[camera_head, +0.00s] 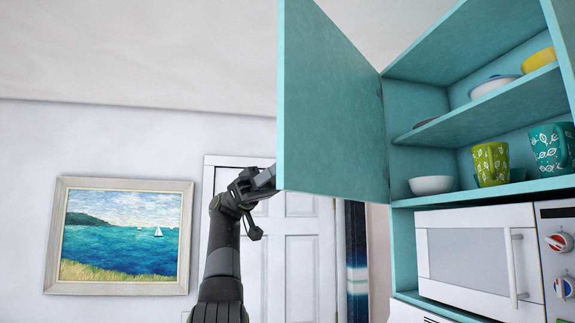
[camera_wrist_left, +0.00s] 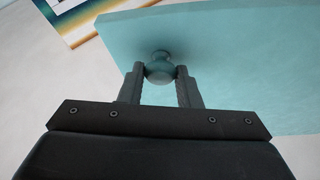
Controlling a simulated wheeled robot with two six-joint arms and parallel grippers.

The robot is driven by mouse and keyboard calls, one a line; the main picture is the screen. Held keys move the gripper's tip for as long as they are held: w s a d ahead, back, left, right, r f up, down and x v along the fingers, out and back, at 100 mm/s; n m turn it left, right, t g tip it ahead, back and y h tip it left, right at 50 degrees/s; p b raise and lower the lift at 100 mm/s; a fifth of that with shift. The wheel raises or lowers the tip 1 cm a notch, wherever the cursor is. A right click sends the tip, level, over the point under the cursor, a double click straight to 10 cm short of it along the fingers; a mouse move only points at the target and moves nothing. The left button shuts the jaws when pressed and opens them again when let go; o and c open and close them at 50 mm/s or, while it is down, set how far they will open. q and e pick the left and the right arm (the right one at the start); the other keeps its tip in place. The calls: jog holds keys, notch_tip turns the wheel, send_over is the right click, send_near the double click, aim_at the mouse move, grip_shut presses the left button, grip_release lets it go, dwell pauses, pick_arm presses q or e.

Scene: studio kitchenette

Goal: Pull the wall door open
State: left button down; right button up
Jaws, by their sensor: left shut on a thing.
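The wall door (camera_head: 331,107) is a teal cabinet door, swung wide open and standing out from its cabinet (camera_head: 445,118). My left gripper (camera_head: 272,181) is at the lower left edge of the door in the head view. In the left wrist view, the teal door (camera_wrist_left: 240,55) fills the upper right. In the head view the knob is hidden behind the door and gripper. My right gripper is not in view.
The open cabinet shows a green mug (camera_head: 490,164), a teal mug (camera_head: 552,149), a white bowl (camera_head: 432,185) and a yellow bowl (camera_head: 539,60) on its shelves. A microwave (camera_head: 478,258) sits below. A framed painting (camera_head: 120,236) and a white door (camera_head: 300,262) are behind.

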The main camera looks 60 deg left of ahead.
pick_arm(q)
jog(key=shift+a, duration=0.15)
dwell(0.3)
jog(key=c, duration=1.1)
grip_release()
jog(key=shift+o, duration=0.2)
